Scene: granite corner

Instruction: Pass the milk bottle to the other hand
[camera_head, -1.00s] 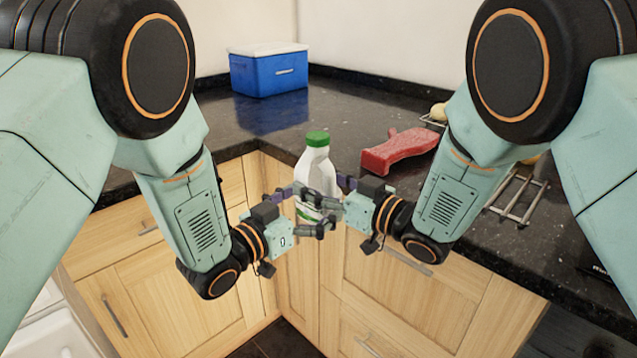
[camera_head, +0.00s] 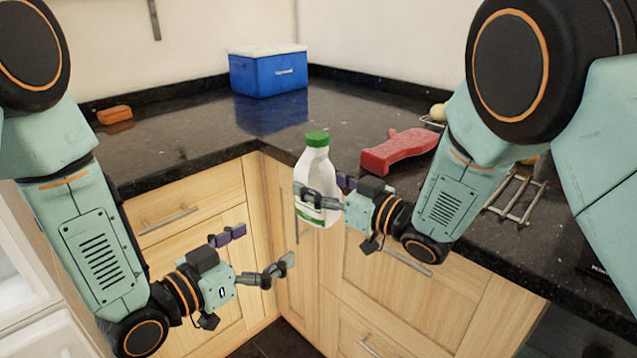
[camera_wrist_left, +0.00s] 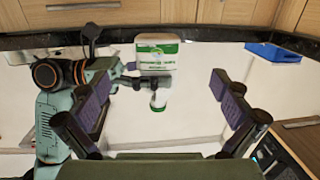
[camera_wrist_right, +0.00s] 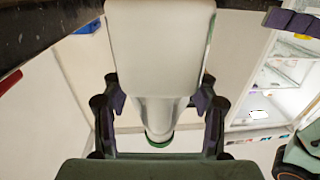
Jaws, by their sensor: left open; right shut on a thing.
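The milk bottle (camera_head: 317,172) is white with a green cap and a green-and-white label. It stands upright in the air in front of the counter corner. My right gripper (camera_head: 332,192) is shut on its body from the right. In the right wrist view the bottle (camera_wrist_right: 155,50) fills the space between the fingers. My left gripper (camera_head: 262,255) is open and empty, lower and to the left of the bottle, clear of it. In the left wrist view the bottle (camera_wrist_left: 157,55) shows beyond the open fingers (camera_wrist_left: 165,105), upside down in the picture.
A blue box (camera_head: 268,72) with a white lid stands on the dark counter (camera_head: 200,130). A red object (camera_head: 400,150) and a metal rack (camera_head: 520,195) lie to the right. An orange-brown item (camera_head: 114,114) is at the left. Wooden cabinets (camera_head: 190,210) are below.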

